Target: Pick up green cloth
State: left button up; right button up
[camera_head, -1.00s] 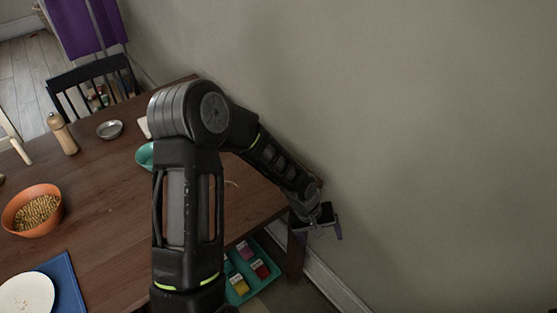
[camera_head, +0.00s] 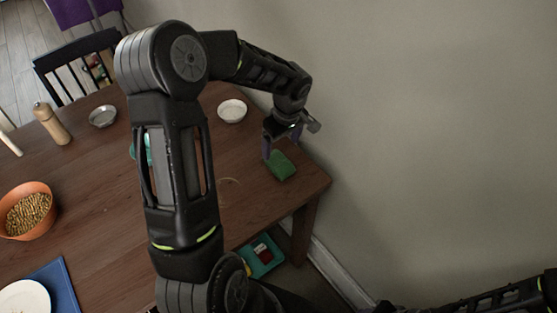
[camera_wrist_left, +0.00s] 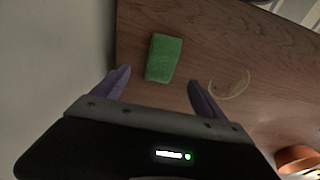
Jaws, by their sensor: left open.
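The green cloth (camera_head: 281,166) is a small, thick green block lying flat on the brown wooden table (camera_head: 240,200), close to the table's corner by the wall. It also shows in the left wrist view (camera_wrist_left: 163,58), ahead of the fingertips. My left gripper (camera_head: 279,146) is over that end of the table, just behind and above the cloth. In the left wrist view its two purple fingers (camera_wrist_left: 158,84) are spread with nothing between them, and the cloth lies beyond them. My right arm shows at the lower right, but its gripper cannot be made out.
A white bowl (camera_head: 232,111), a metal dish (camera_head: 103,116), a pepper mill (camera_head: 52,124) and an orange bowl of food (camera_head: 27,211) stand on the table. A thin ring (camera_head: 230,188) lies left of the cloth. The wall (camera_head: 430,130) is close on the right.

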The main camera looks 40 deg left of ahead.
aim_at(279, 160)
pick_arm(q)
jog(key=shift+a+f, duration=0.15)
jog(key=shift+f, duration=1.05)
jog(key=shift+p, duration=0.3)
jog(key=shift+f, duration=0.4)
jog(key=f+p, duration=0.1)
jog(key=f, duration=0.2)
jog(key=shift+a+f+p, duration=0.2)
jog(key=shift+f+p, duration=0.05)
jog(key=shift+p, duration=0.15)
jog(key=shift+w+a+f, duration=0.1)
jog(key=shift+f, duration=0.3)
jog(key=shift+c, duration=0.5)
